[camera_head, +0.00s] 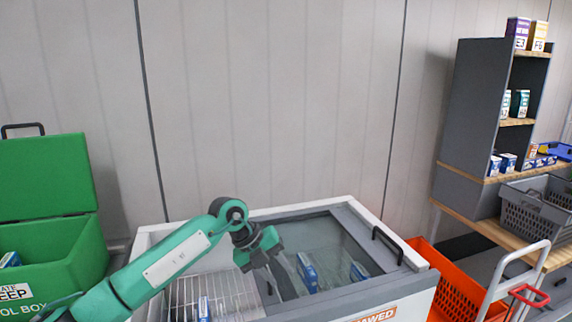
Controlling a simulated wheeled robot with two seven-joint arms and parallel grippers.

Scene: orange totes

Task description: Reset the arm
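My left arm comes in from the lower left, bent at a dark joint. Its green and dark gripper (270,272) points down over the white freezer (160,238), near the edge between the open left part and the glass lid (325,240). The fingers are small and dark, and whether they are open or shut is unclear. I see nothing clearly held in them. My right arm and gripper are not in view.
A blue box (204,309) sits in the freezer's wire basket (232,295). More boxes (307,272) show under the glass. A green tool box (75,262) stands left; an orange tote (455,290), a cart handle (512,262) and a grey shelf (468,110) stand right.

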